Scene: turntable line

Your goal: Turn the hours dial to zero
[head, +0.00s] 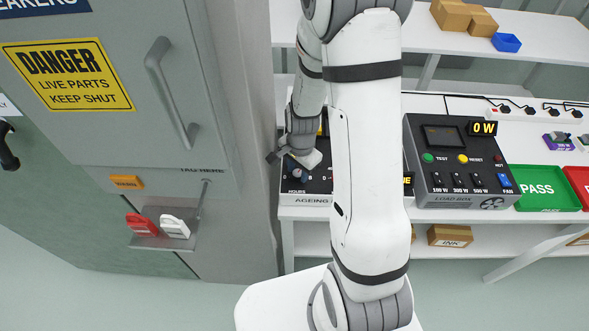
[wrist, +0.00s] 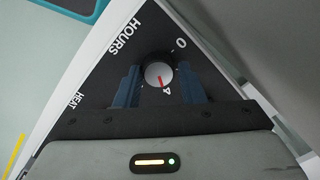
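The hours dial (wrist: 159,74) is a round black knob with a pale cap and a red pointer, on a black panel. In the wrist view its red pointer is at the 4, and the 0 mark is to the upper right. My gripper (wrist: 159,82) has one blue finger on each side of the dial, very close to it. I cannot tell whether the fingers touch it. In the head view my gripper is low over the ageing box (head: 318,201) near its HOURS label, and my arm hides much of that box.
A grey cabinet (head: 150,70) with a handle stands close to the left of the ageing box. The load box (head: 455,195) stands on the bench to the right, with a green PASS tray (head: 548,206) beyond it. A HEAT label shows in the wrist view.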

